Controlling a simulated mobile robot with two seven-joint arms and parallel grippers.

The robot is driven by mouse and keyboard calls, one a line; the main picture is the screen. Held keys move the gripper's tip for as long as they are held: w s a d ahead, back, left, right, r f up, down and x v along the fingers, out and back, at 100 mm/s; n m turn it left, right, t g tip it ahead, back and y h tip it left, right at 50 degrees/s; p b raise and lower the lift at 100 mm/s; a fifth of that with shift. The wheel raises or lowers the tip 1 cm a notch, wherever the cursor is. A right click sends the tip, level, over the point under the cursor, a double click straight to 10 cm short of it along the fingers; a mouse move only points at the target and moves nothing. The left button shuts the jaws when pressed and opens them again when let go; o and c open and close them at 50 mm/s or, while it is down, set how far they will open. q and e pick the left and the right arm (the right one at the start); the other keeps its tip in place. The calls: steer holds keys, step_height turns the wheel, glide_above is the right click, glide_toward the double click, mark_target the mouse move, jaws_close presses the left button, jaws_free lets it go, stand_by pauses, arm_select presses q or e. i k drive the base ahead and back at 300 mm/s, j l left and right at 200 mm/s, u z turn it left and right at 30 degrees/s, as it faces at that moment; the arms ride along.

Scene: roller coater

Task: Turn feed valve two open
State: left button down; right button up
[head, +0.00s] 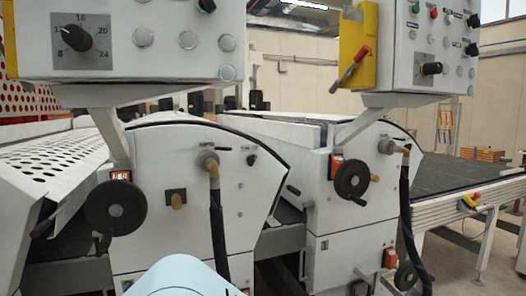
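Two hose fittings that look like valves show in the head view. One fitting (208,160) sits on the left machine's side panel, with a brass elbow and a dark hose (217,235) hanging down. The other fitting (388,146) sits on the right machine's panel, with a similar brass elbow and dark hose (406,215). No label shows which one is feed valve two, and I cannot tell whether either is open. Neither of my grippers is in view. A pale blue rounded part at the bottom centre seems to be mine.
A black handwheel (115,207) is on the left machine and another handwheel (352,180) on the right one. Control boxes (130,42) and (445,45) overhang the machines on brackets. A dark conveyor bed (455,175) lies at right. Open floor shows at lower right.

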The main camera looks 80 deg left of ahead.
mark_target(223, 149)
steer(key=i+l, duration=0.65)
steer(key=i, duration=0.2)
steer(key=i+u, duration=0.15)
steer(key=u, duration=0.3)
steer(key=i+u, duration=0.2)
steer(key=u, duration=0.25)
steer(key=i+u, duration=0.2)
steer(key=u, duration=0.25)
steer(key=i+u, duration=0.2)
steer(key=u, duration=0.25)
steer(key=i+u, duration=0.2)
steer(key=u, duration=0.2)
steer(key=i+l+u, duration=0.1)
steer(key=u, duration=0.35)
steer(key=i, duration=0.1)
